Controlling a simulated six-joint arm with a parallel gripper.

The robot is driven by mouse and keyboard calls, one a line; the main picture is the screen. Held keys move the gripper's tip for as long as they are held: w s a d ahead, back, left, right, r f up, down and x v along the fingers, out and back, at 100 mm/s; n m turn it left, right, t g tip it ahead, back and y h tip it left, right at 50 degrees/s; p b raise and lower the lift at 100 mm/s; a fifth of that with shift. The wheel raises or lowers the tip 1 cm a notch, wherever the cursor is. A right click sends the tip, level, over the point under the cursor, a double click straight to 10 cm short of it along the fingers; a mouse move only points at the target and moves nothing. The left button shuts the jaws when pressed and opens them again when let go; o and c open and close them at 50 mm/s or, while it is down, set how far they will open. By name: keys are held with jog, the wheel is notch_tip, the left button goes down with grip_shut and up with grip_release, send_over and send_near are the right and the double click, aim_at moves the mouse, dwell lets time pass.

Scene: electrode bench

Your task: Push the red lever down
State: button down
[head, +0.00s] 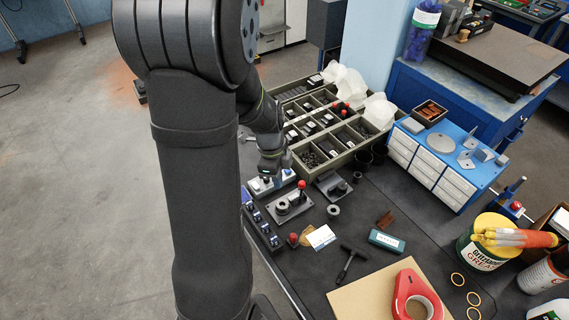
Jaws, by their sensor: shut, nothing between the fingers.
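A lever with a red knob (301,185) stands upright on a grey base plate (296,211) on the dark bench, beside a round metal ring part (283,207). My gripper (268,181) is shut and empty. It points down just behind and to the left of the lever, over or near a pale plate (261,188) with a dark knob. A gap shows between my gripper and the red knob. The fingertips are small and partly hidden, so I cannot tell whether they touch the pale plate.
A compartment tray (345,165) of parts lies behind the lever. A row of dark switches (262,227) lines the bench's left edge. A smaller red knob (293,238), a white card (320,237) and a dark T-shaped tool (351,260) lie in front. A blue drawer unit (440,165) stands right.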

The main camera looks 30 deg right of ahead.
jog(key=w+r+n+g+h, duration=0.3)
jog(key=w+r+n, duration=0.4)
jog(key=n, duration=0.3)
jog(key=shift+w+d+r+n+h, duration=0.4)
jog(key=shift+w+h, duration=0.15)
jog(key=shift+h, duration=0.15)
jog(key=s+r+x, duration=0.1)
jog(key=s+x, duration=0.1)
jog(key=x, duration=1)
jog(key=shift+s+a+f, duration=0.2)
jog(key=shift+s+f, duration=0.15)
jog(key=shift+s, duration=0.15)
jog(key=shift+s, duration=0.15)
